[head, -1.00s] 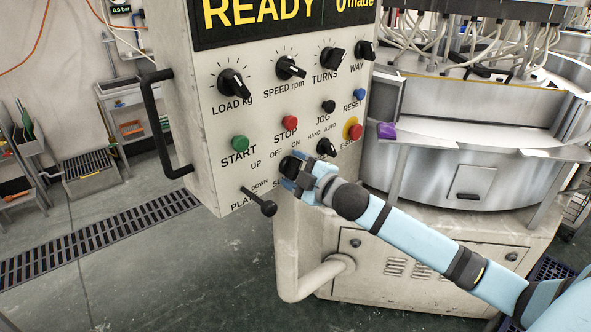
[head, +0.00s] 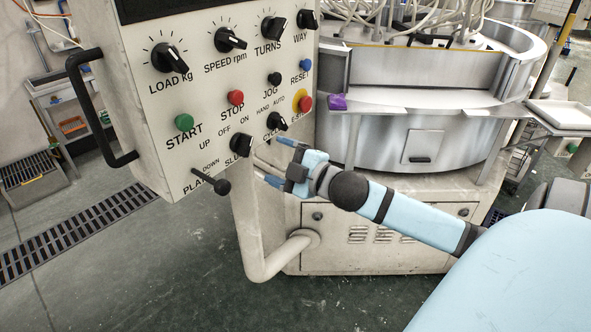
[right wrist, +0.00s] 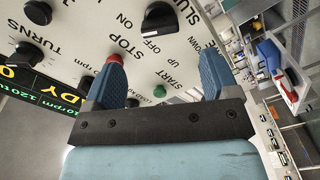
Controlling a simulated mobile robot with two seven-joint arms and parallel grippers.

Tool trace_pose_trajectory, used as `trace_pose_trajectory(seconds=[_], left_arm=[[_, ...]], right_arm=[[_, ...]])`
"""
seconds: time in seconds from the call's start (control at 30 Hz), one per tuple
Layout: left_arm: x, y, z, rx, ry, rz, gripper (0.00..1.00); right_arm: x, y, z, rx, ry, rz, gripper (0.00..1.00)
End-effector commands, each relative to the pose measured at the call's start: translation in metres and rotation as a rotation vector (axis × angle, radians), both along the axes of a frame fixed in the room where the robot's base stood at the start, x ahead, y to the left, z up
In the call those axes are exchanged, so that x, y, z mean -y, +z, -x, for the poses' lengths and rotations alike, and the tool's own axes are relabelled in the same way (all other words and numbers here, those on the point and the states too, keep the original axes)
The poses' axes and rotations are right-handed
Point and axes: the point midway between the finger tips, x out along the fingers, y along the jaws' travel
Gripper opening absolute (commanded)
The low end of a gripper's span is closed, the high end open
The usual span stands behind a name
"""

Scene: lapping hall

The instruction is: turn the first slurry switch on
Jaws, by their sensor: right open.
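The slurry switch (head: 241,145) is a black rotary knob low on the pale control panel, with OFF and ON printed above it. It also shows in the right wrist view (right wrist: 160,18), where the panel appears upside down. I cannot tell surely which mark its pointer faces. My right gripper (head: 280,162) is open and empty, just right of the knob and apart from it. In the right wrist view its two blue fingers (right wrist: 160,65) are spread, with the knob beyond them. The knob partly covers the SLURRY label in the head view. My left gripper is not in view.
The PLATE lever (head: 211,181) sticks out left of the switch. The CYCLE knob (head: 277,122) and the yellow-ringed red E-stop (head: 304,102) sit up and right. A black handle (head: 88,110) stands off the panel's left side; a pale pipe (head: 252,220) runs below.

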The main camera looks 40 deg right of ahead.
Motion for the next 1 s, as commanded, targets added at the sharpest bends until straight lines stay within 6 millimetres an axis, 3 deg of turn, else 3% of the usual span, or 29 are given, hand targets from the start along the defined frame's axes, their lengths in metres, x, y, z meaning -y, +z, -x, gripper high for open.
trace_pose_trajectory(seconds=[0.1,0.33,1.0], left_arm=[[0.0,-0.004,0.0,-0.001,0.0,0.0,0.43],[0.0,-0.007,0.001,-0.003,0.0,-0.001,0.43],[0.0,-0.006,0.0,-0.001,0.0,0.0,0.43]], right_arm=[[0.003,-0.002,0.018,-0.002,0.0,0.001,0.81],[0.006,0.0,0.036,0.001,0.001,0.0,0.81],[0.007,0.0,0.04,0.001,0.001,0.0,0.81]])
